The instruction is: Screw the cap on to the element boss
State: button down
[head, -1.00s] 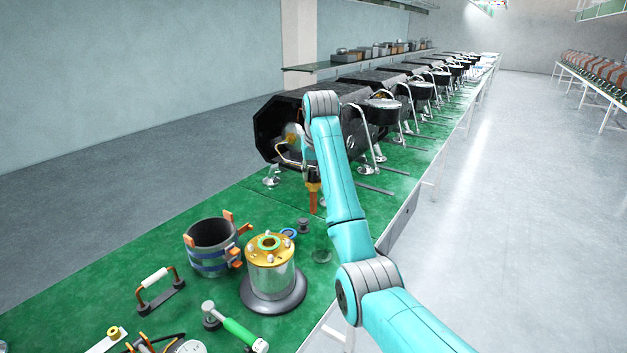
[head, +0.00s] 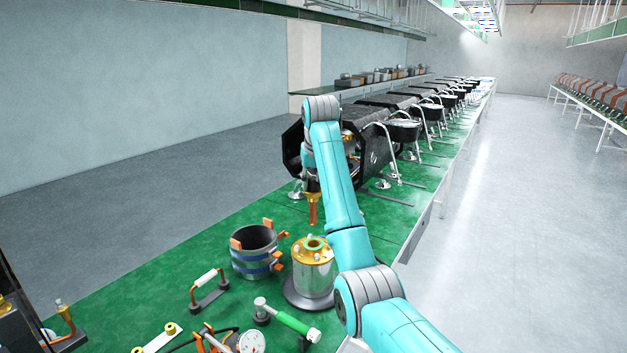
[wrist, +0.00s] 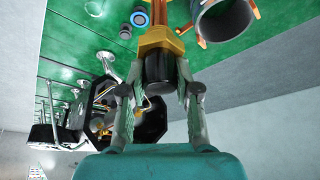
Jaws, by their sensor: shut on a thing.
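My gripper (wrist: 158,82) is shut on a part with a dark cylindrical end (wrist: 157,68), a gold collar and an orange stem. In the head view its orange end (head: 313,209) hangs below my gripper (head: 311,183), above the green bench. I cannot tell whether this part bears the cap. A shiny boiler (head: 312,275) with a gold flanged top (head: 312,249) stands upright on a dark round base, nearer than my gripper. Which fitting is the element boss is unclear. Small round dark parts (wrist: 138,18) lie on the bench in the wrist view.
A banded dark cylinder (head: 255,252) with orange clamps stands left of the boiler. A white-handled bracket (head: 207,285), green-handled hammer (head: 290,320) and dial gauge (head: 251,342) lie nearer. An open black machine housing (head: 375,150) stands behind my arm.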

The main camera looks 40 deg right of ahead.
send_over(314, 218)
jog(key=w, duration=0.1)
jog(key=shift+d+f, duration=0.15)
jog(key=shift+f, duration=0.95)
jog(key=shift+d+f, duration=0.15)
jog(key=shift+f, duration=0.9)
jog(key=c, duration=1.5)
grip_release()
grip_shut()
jog(key=shift+f, duration=4.8)
